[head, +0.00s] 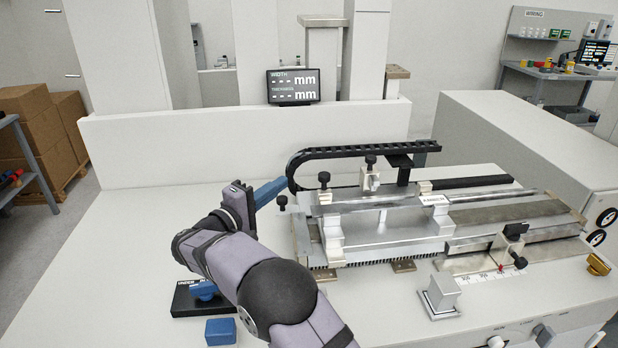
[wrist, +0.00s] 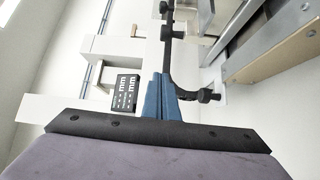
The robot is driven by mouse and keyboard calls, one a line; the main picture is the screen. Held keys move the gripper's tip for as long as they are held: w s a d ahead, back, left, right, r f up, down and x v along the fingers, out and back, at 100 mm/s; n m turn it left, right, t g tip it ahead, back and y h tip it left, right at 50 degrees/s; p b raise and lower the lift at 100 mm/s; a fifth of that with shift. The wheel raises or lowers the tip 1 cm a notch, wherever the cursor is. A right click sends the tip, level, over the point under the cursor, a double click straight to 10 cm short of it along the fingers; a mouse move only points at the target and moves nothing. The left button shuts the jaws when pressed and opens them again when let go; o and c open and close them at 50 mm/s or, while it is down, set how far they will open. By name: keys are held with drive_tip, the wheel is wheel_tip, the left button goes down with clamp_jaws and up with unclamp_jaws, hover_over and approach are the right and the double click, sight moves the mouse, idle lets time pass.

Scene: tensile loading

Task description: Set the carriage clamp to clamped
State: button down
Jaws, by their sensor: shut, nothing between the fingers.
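My gripper (head: 283,182) points at the left end of the metal carriage rig (head: 385,240). Its blue fingers are together and empty; they also show in the wrist view (wrist: 160,80). A black knob (head: 282,201) is just below the fingertips at the rig's left end. Another black knob (head: 324,178) stands to their right, and a third (head: 370,162) tops a white block farther right. I cannot tell which is the carriage clamp, or its setting. In the wrist view, one knob (wrist: 208,95) is right of the fingers and another (wrist: 172,33) is above them.
A black cable chain (head: 365,152) arches behind the rig. A display (head: 293,86) on the back ledge shows dashes for width. A black tray (head: 188,302) with a blue piece and a blue block (head: 220,331) lie near my arm. The bench at left is clear.

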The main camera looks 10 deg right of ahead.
sight(321, 180)
drive_tip(key=w+d+p, duration=0.3)
drive_tip(key=d+p, duration=0.4)
drive_tip(key=d, duration=0.1)
drive_tip(key=shift+w+d, duration=0.35)
idle(0.5)
drive_tip(key=s+b, duration=0.2)
drive_tip(key=s, duration=0.2)
drive_tip(key=shift+f, duration=0.2)
idle(0.5)
